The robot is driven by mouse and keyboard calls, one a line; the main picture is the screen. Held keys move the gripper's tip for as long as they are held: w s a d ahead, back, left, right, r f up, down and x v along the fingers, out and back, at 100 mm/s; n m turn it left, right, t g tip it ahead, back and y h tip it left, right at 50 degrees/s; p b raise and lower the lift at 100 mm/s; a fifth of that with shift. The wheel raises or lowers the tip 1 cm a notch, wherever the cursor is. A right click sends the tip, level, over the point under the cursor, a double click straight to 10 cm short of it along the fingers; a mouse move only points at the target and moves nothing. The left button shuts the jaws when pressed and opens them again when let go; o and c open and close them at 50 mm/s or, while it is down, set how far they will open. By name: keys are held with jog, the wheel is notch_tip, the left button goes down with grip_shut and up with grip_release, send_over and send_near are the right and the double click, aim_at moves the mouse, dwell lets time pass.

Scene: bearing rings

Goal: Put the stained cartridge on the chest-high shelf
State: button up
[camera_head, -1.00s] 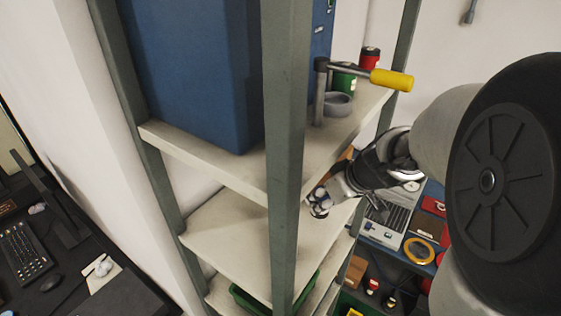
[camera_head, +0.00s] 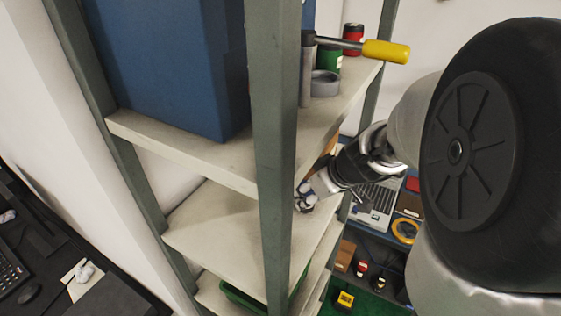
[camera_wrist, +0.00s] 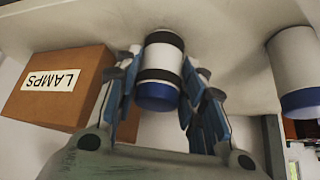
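In the wrist view a white cartridge (camera_wrist: 163,58) with dark bands and a blue end is between the fingers of my gripper (camera_wrist: 161,86). The fingers lie close along both sides and appear shut on it. Its far end is in front of a pale shelf surface (camera_wrist: 230,50); whether it touches cannot be told. I cannot tell if the dark bands are stains. In the head view my gripper (camera_head: 305,198) is at the right edge of the shelf (camera_head: 215,235) below the top visible one, just right of the grey post.
A second white cartridge (camera_wrist: 295,70) with a blue end stands right in the wrist view. A cardboard LAMPS box (camera_wrist: 60,88) is on the left. The upper shelf (camera_head: 190,150) holds a blue bin (camera_head: 170,65), a grey ring (camera_head: 324,86) and a yellow-handled hammer (camera_head: 385,52).

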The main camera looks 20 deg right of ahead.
jog(key=o, duration=0.4)
jog(key=shift+s+r, duration=0.1)
jog(key=p+v, duration=0.5)
jog(key=v, duration=0.7)
jog(key=shift+r, duration=0.2)
jog(key=shift+f, duration=0.1)
